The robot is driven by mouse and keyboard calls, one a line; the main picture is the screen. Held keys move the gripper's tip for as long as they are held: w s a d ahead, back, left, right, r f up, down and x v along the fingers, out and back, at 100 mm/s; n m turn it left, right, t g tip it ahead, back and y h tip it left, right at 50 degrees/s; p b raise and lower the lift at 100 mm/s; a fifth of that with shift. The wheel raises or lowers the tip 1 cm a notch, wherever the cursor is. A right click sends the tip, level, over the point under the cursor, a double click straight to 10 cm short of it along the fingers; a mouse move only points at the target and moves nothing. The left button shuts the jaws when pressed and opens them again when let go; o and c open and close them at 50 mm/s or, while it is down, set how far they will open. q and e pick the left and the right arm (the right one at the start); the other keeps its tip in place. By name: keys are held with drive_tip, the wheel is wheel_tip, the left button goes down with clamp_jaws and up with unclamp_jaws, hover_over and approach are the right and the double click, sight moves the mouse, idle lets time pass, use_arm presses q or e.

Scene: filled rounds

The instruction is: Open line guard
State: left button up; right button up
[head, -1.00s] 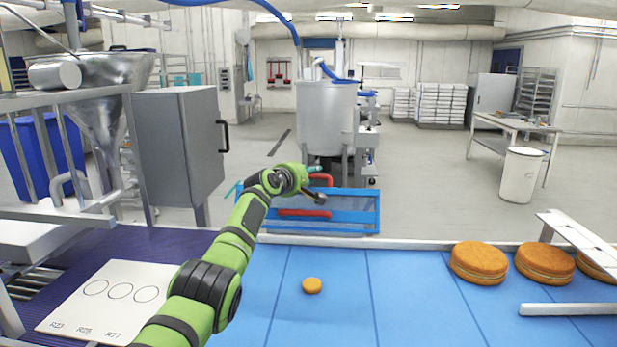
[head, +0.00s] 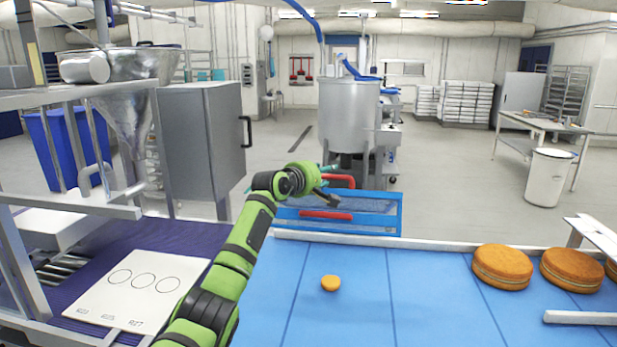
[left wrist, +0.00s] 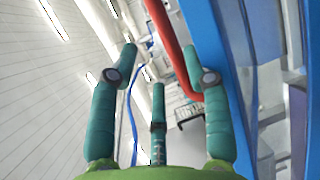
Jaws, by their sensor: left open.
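The line guard (head: 402,212) is a blue-framed clear panel at the far edge of the blue conveyor in the head view. It has an upper red handle (head: 343,181) and a lower red bar (head: 326,215). My left gripper (head: 332,184) is open at the upper handle, and its hand hides the handle's left part. In the left wrist view, a red bar (left wrist: 172,48) runs between the spread teal fingers of my left gripper (left wrist: 159,62), with the blue frame (left wrist: 230,70) to the right. I cannot tell whether the fingers touch it. My right gripper is not in view.
A small orange round (head: 331,284) lies on the blue belt (head: 420,300). Larger filled rounds (head: 502,267) sit at the right near a white rail (head: 580,317). A white card with circles (head: 138,290) lies at left. A steel tank (head: 348,112) stands behind the guard.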

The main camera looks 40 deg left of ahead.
use_arm(q)
drive_tip(key=s+r, duration=0.1)
drive_tip(key=s, duration=0.6)
drive_tip(key=shift+d+r, duration=0.15)
drive_tip(key=shift+d, duration=0.05)
